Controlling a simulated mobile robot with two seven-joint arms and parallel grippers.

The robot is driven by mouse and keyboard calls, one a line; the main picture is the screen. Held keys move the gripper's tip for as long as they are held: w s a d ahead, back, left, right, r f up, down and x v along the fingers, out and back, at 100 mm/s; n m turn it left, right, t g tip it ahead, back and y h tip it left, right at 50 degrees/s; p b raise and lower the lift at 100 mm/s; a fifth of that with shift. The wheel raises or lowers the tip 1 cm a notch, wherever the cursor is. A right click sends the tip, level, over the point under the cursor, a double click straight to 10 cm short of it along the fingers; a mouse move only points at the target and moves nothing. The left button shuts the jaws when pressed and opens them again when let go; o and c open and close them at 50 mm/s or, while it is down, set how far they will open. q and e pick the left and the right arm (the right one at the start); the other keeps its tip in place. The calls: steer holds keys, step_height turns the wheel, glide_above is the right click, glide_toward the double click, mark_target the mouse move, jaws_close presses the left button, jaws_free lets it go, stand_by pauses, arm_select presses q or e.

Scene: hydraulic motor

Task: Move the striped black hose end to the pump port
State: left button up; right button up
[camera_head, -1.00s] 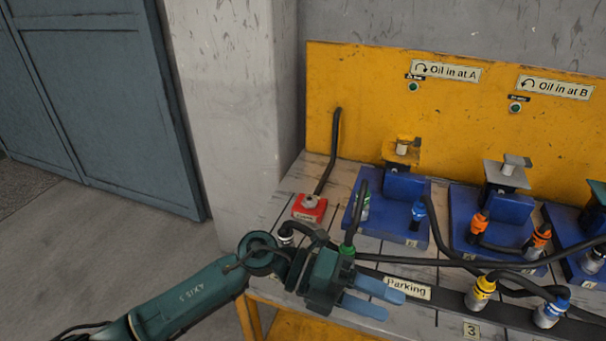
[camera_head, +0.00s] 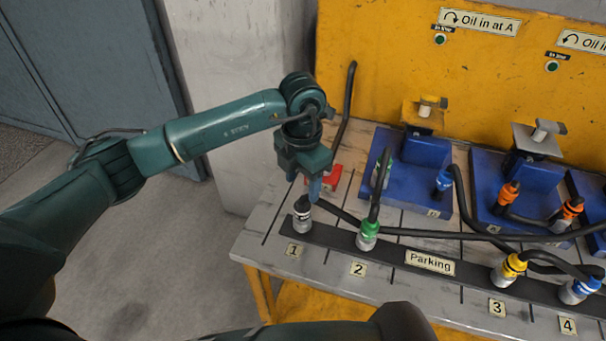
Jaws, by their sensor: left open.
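A hose end with a black collar and grey body (camera_head: 302,214) stands upright at parking spot 1; I take it as the striped black one, but its stripes are too small to make out. My left gripper (camera_head: 313,190) is open and points down, its blue fingers just above and slightly right of this hose end. I cannot tell whether they touch it. A red block (camera_head: 334,178) sits behind the gripper and is partly hidden by it; whether it is the pump port cannot be read. My right gripper is not in view.
A green-collared hose end (camera_head: 368,235) stands at spot 2, a yellow one (camera_head: 510,268) at spot 3 and a blue one (camera_head: 578,290) at spot 4. Black hoses cross the bench. Blue stands (camera_head: 408,185) are behind. The bench's front left corner (camera_head: 252,246) is clear.

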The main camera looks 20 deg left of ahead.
mark_target(302, 201)
arm_select(q)
step_height(302, 201, down, 5)
steer(key=b, duration=0.3)
steer(key=shift+r, duration=0.1)
steer(key=shift+f, duration=0.3)
steer(key=shift+f+b, duration=0.45)
steer(key=shift+b, duration=0.15)
steer(key=shift+f, duration=0.1)
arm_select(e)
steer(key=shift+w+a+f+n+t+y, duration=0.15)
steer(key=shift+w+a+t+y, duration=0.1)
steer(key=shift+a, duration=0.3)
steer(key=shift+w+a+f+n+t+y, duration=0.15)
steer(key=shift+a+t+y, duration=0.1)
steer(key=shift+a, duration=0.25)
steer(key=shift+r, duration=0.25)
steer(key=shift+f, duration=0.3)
arm_select(q)
jaws_close()
